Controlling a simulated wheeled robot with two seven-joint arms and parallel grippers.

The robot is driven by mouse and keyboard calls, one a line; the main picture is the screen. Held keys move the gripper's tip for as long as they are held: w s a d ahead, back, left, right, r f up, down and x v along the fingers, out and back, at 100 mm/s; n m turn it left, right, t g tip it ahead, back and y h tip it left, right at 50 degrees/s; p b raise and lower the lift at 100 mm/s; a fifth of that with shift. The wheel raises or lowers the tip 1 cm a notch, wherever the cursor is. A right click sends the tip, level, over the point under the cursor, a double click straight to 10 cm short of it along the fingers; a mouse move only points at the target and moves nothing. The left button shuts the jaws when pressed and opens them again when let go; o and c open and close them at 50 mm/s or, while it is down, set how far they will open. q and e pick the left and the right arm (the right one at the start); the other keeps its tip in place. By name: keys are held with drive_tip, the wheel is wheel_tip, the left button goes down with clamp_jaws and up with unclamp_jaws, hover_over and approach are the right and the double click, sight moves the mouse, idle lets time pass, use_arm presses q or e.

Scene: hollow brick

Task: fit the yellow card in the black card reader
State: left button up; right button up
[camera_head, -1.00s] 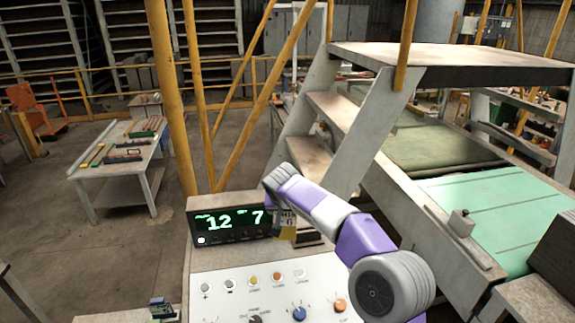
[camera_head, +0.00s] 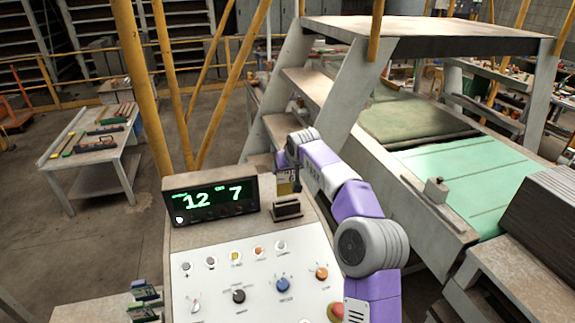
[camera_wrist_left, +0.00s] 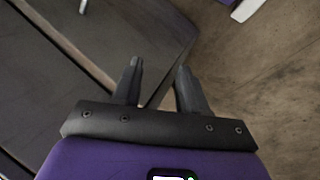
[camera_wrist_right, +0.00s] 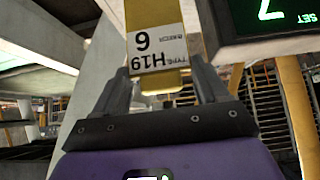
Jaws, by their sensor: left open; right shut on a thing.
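The yellow card (camera_wrist_right: 158,78) has a white label reading H19 and 6, upside down in the right wrist view. My right gripper (camera_wrist_right: 160,82) is shut on its end, and the card extends away from the fingers. In the head view the card (camera_head: 284,184) shows partly, just above and behind the black card reader (camera_head: 287,208), appearing apart from it. The reader is a small dark block on the console, right of the display. My left gripper (camera_wrist_left: 158,78) is open and empty in the left wrist view, outside the head view.
The display box (camera_head: 210,200) stands close left of the reader and also shows in the right wrist view (camera_wrist_right: 262,25). The sloped panel (camera_head: 250,265) in front carries knobs and buttons. Grey stairs (camera_head: 320,90) rise behind. More cards (camera_head: 145,295) stand at lower left.

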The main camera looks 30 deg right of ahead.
sight(287, 186)
use_arm(q)
drive_tip(key=shift+f+b, duration=0.35)
drive_tip(key=shift+f, duration=0.4)
use_arm(e)
drive_tip(key=shift+f, duration=0.7)
use_arm(q)
drive_tip(key=shift+f+b, duration=2.3)
drive_tip(key=shift+b, duration=0.05)
use_arm(e)
drive_tip(key=shift+f, duration=2.95)
drive_tip(key=o, duration=1.2)
drive_tip(key=shift+c, duration=0.2)
drive_tip(key=shift+s, duration=0.1)
use_arm(q)
drive_tip(key=shift+f+b, duration=0.5)
use_arm(e)
drive_tip(key=v, duration=0.7)
drive_tip(key=shift+s+r, duration=0.15)
drive_tip(key=shift+r, duration=0.05)
drive_tip(key=shift+a, duration=0.1)
